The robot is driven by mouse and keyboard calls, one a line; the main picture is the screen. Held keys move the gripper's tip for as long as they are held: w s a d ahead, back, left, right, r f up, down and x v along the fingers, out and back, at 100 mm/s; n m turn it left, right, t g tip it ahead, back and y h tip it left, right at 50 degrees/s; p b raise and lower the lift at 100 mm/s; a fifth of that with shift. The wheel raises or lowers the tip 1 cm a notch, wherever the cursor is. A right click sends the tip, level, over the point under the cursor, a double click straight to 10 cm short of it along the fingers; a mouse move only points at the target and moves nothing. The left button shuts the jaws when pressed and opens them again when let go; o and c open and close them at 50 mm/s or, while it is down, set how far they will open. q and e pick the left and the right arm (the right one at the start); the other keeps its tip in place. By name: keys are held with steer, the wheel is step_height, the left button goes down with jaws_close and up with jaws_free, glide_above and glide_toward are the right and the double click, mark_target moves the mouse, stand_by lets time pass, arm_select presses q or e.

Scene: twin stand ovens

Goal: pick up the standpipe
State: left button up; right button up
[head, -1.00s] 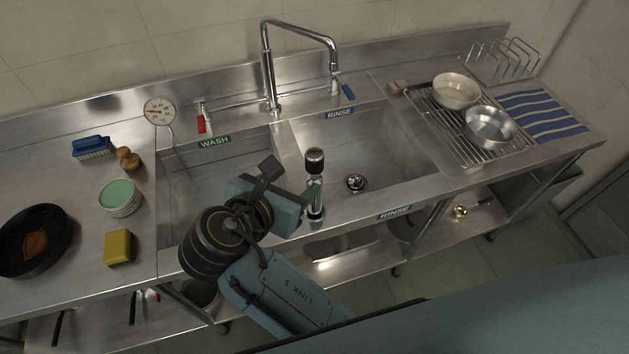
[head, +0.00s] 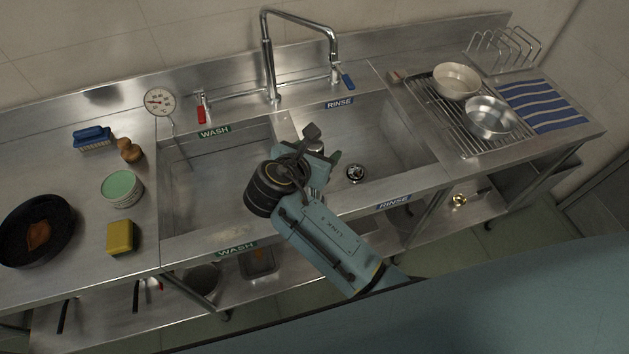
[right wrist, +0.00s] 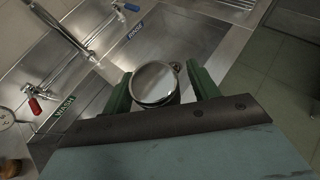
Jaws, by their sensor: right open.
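The standpipe (right wrist: 155,83) is a shiny metal cylinder, seen nearly end-on in the right wrist view. It stands between the two green fingers of my right gripper (right wrist: 162,92). The fingers are open, one on each side of it, and I cannot tell whether either touches it. In the head view my right gripper (head: 322,157) is at the near left part of the rinse basin (head: 385,135), close to the divider, and hides most of the standpipe. My left gripper is not in view.
The wash basin (head: 220,175) lies to the left. A tall faucet (head: 268,70) rises behind the divider. A drain (head: 355,174) shows in the rinse basin. A rack with bowls (head: 455,82) is at right; a pan (head: 38,230), sponge (head: 121,237) and tub (head: 121,188) are at left.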

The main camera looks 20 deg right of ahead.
steer(key=shift+c, duration=0.3)
jaws_close()
stand_by(0.3)
